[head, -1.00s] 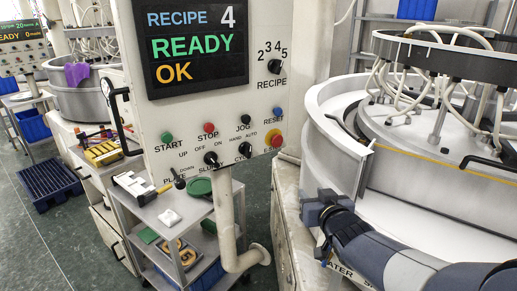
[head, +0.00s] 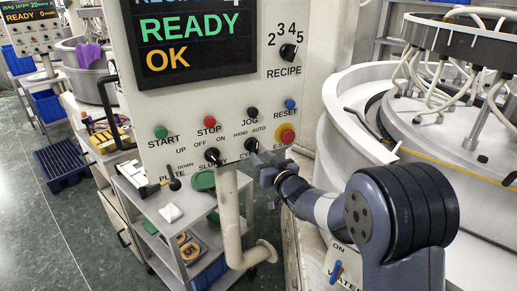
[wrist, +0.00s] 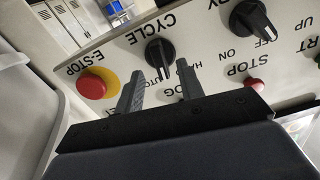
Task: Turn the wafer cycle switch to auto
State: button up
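The wafer cycle switch is a black knob (wrist: 160,55) with a ridge, above the word CYCLE on the panel. In the head view the knob (head: 252,145) is partly hidden by my gripper, below the HAND and AUTO marks. In the wrist view its ridge points down the picture, towards the partly hidden HAND/AUTO lettering; I cannot tell which mark it is on. My gripper (wrist: 160,68) is open, one finger each side of the knob in that view, with no clear contact. My gripper (head: 262,165) also shows in the head view, just in front of the panel.
The red E-stop on its yellow ring (wrist: 93,86) is close beside the cycle switch. The slurry knob (wrist: 251,18) is on the other side, and a red STOP button (wrist: 254,86) is nearby. A pipe (head: 229,215) runs below the panel. The lapping machine (head: 350,140) stands at right.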

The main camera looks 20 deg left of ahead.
aim_at(256, 151)
jog(key=shift+p+x, duration=0.4)
jog(key=shift+x, duration=1.35)
grip_shut()
